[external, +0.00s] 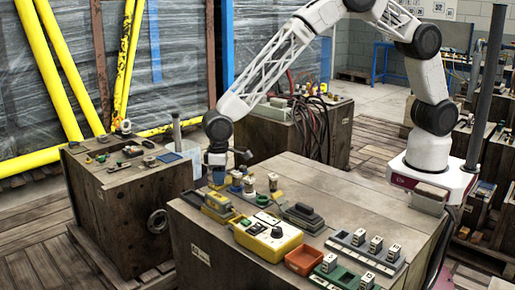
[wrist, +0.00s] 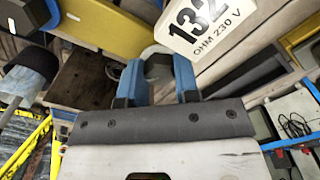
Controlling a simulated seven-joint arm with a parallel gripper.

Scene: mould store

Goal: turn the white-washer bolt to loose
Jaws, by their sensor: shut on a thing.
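My gripper (wrist: 158,80) shows two blue fingers in the wrist view, one on each side of a grey hexagonal bolt head (wrist: 158,66). It is shut on this head. A pale washer (wrist: 150,51) shows as a curved rim around the far side of the bolt. In the external view my gripper (external: 218,177) points down at the back left edge of the wooden crate top (external: 330,190). There the bolt and its washer are too small and hidden to make out.
A white label plate (wrist: 200,22) reading 132 OHM 230 V lies close beside the right finger. Several upright pieces (external: 273,182) stand right of my gripper. A yellow control box (external: 268,236) and orange tray (external: 304,261) sit nearer the front. The crate's back right is clear.

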